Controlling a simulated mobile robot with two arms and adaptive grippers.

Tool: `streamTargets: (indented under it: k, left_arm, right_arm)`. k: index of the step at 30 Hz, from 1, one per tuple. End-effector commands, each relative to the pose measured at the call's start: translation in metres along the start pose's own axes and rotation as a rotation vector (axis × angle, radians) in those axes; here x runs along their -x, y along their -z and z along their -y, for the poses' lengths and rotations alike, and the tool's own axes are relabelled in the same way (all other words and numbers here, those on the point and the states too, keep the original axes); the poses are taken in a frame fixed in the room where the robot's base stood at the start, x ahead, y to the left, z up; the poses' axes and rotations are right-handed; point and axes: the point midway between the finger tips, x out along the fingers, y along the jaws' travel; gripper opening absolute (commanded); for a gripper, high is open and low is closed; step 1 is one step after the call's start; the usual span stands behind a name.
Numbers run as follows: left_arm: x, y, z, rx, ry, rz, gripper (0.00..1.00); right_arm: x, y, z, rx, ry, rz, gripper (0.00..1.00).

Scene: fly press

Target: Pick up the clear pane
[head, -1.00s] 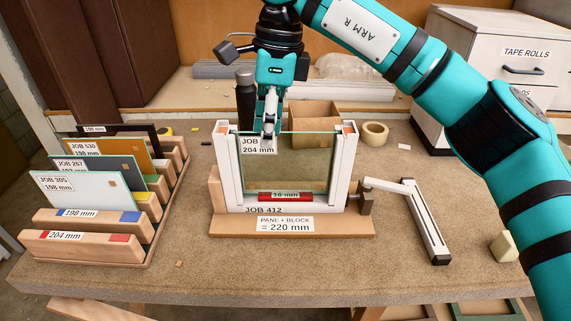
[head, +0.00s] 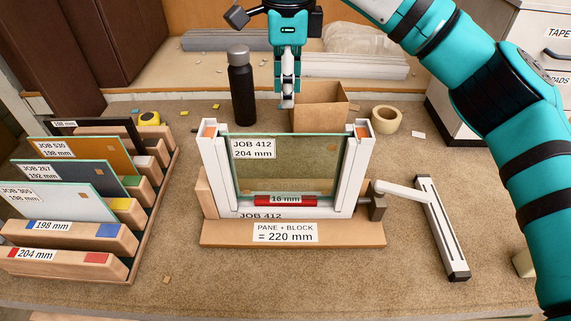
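The clear pane (head: 290,172), labelled JOB 412, 204 mm, stands upright in a white U-shaped frame (head: 213,178) on the bench. A red block (head: 285,200) lies at the bottom of the frame, under the pane; its label reads 16 or 18 mm, too small to be sure. My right gripper (head: 287,104) hangs pointing down above the pane's top edge, apart from it, with nothing visible in it. Its fingers show edge-on, one behind the other, so their gap is hidden. My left gripper is not in view.
A wooden rack (head: 158,187) with several panes and blocks stands at left. A black bottle (head: 242,88), a cardboard box (head: 318,107) and a tape roll (head: 386,119) stand behind the frame.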

Motion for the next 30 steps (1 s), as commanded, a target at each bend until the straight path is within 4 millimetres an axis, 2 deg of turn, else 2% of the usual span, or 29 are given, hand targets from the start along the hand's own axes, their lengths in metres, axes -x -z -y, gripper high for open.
streamTargets:
  k: [1, 4, 9, 13, 18, 24, 30]
  left_arm:
    - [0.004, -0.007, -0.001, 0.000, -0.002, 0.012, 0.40]
    - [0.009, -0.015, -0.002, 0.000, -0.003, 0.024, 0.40]
    - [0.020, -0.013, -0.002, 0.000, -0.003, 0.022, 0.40]
    - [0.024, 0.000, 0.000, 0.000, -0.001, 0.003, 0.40]
    - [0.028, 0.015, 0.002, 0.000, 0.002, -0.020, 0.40]
    - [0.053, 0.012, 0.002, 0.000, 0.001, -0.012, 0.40]
    - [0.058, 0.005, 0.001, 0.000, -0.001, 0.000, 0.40]
  right_arm:
    - [-0.013, 0.000, -0.001, 0.003, -0.007, 0.000, 0.33]
    - [-0.034, 0.000, -0.001, 0.002, -0.007, 0.001, 0.33]
    - [-0.067, 0.000, -0.001, 0.001, -0.005, -0.001, 0.33]
    - [-0.085, 0.000, 0.000, 0.000, -0.002, 0.000, 0.33]
    - [-0.095, 0.000, -0.001, 0.000, -0.002, 0.000, 0.33]
    - [-0.119, -0.003, -0.003, 0.001, -0.006, -0.001, 0.33]
    - [-0.143, -0.003, -0.002, 0.000, -0.001, 0.000, 0.33]
